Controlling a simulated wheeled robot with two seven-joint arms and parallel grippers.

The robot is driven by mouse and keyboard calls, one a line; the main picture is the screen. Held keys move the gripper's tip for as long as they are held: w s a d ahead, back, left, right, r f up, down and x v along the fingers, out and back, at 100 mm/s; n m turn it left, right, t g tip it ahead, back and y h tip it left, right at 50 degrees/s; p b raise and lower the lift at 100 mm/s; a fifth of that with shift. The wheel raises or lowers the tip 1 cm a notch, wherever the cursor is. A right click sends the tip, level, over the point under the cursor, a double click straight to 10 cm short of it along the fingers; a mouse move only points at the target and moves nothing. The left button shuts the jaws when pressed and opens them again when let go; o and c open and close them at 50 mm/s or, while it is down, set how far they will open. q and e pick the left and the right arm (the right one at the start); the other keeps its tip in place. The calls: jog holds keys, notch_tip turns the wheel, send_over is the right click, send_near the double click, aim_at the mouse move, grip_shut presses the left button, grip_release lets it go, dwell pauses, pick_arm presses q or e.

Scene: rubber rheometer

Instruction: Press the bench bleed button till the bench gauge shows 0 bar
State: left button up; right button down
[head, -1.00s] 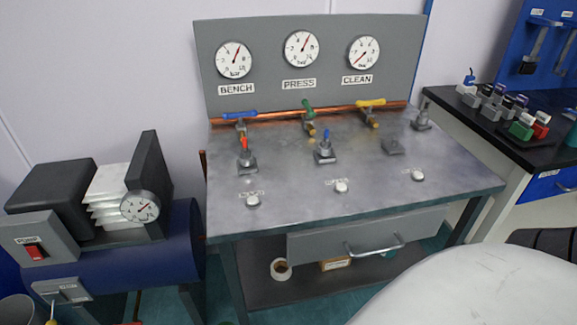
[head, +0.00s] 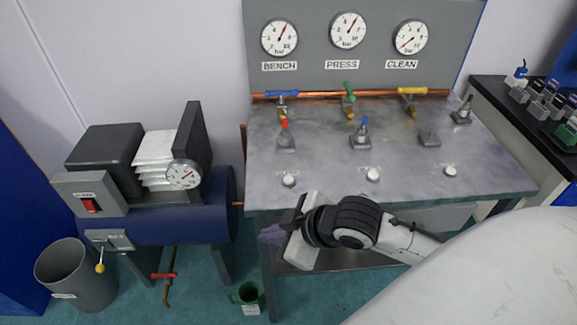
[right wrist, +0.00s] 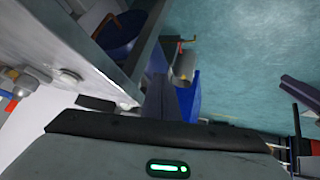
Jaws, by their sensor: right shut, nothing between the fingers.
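The BENCH gauge (head: 280,38) is the left dial on the upright panel, and its needle points up and to the right, away from the zero end. The bench bleed button (head: 289,180) is the left white knob near the front edge of the bench top; its small label is unreadable. A white button (right wrist: 69,76), apparently the same one, shows at the left of the right wrist view. My right gripper (head: 272,236) is shut and empty, in front of and below the bench's front left edge, apart from the button. My left gripper is not in view.
Two more white buttons, the middle (head: 373,174) and right (head: 450,170), line the bench front. A red-tipped valve (head: 285,135) stands behind the left button. A compressor (head: 190,215) stands left of the bench; a grey bin (head: 75,275) and green cup (head: 247,295) are on the floor.

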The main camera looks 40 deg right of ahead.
jog(key=w+d+r+n, duration=0.1)
jog(key=r, duration=0.2)
jog(key=w+d+r+n, duration=0.1)
jog(key=d+r, duration=0.1)
jog(key=r, duration=0.2)
jog(key=w+d+r+n, duration=0.1)
jog(key=w+d+r, duration=0.1)
jog(key=r, duration=0.1)
jog(key=shift+w+d+r+t+h, duration=0.1)
jog(key=shift+d+r+t+h, duration=0.1)
jog(key=shift+t+h, duration=0.15)
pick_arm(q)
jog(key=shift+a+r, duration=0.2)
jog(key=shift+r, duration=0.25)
pick_arm(e)
notch_tip(320, 180, up, 6)
send_over(288, 180)
jog(key=s, duration=0.1)
jog(key=shift+d+r+t+h, duration=0.2)
jog(key=shift+d+t+h, duration=0.05)
jog(key=shift+d+h, duration=0.1)
